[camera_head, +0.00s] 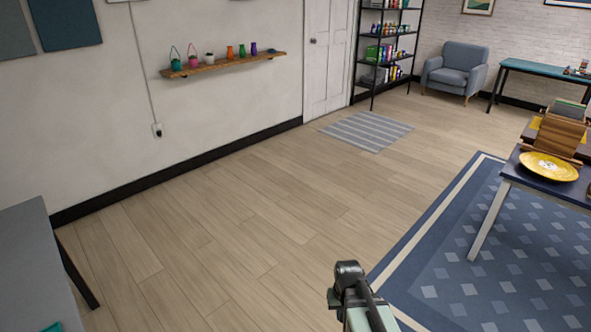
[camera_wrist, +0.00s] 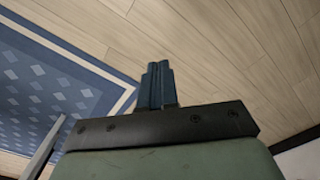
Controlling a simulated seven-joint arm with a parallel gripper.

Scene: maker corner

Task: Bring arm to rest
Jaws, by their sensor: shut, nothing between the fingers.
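My gripper (camera_wrist: 158,68) shows in the wrist view, its two dark fingers together with nothing between them. Beyond the fingers are the wood floor (camera_wrist: 225,60) and the edge of a blue patterned rug (camera_wrist: 60,75). In the head view, a green and dark part of my arm rises from the bottom edge, right of centre; the fingers cannot be made out there. My arm appears clear of the furniture.
A table (camera_head: 510,179) with a yellow plate (camera_head: 548,167) stands at the right, on the rug (camera_head: 440,262). A grey table (camera_head: 28,235) is at the lower left. A wall shelf (camera_head: 225,62) holds small items. The floor between is open.

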